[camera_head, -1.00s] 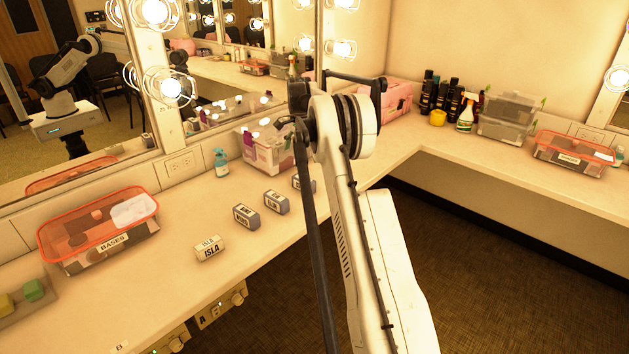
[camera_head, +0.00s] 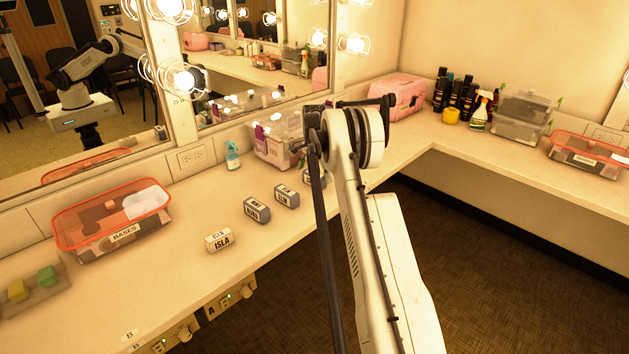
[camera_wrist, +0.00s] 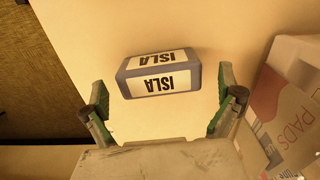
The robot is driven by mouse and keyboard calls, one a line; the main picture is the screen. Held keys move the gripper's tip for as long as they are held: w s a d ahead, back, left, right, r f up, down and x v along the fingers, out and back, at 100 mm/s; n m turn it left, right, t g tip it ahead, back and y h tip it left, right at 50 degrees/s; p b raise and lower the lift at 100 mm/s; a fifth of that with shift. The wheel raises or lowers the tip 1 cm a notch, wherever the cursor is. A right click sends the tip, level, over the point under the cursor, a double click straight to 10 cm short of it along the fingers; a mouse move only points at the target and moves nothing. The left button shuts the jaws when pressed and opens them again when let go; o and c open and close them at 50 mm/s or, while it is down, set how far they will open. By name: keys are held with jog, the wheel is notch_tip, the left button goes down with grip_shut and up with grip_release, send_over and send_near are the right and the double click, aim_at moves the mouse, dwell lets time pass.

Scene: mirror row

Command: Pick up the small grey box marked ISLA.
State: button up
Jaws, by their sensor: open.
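In the wrist view a small grey box (camera_wrist: 160,75) with white ISLA labels on two faces lies on the counter, ahead of and between the fingers of my gripper (camera_wrist: 165,90). The fingers are spread wide, with nothing held. In the head view my gripper is hidden behind my arm. A partly covered grey box (camera_head: 308,177) beside my arm may be this same one; its label cannot be read there. A white box also marked ISLA (camera_head: 219,240) stands at the front left of the row.
Two more grey labelled boxes (camera_head: 257,210) (camera_head: 287,196) stand in the row. A clear tub (camera_head: 272,150) is behind it; a white PADS package (camera_wrist: 295,95) is close to the right finger. The BASES container (camera_head: 112,222) is left. The counter's front edge (camera_wrist: 62,70) is near.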

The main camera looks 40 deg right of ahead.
notch_tip(320, 180, down, 3)
jog(key=shift+r, duration=0.1)
jog(key=c, duration=1.4)
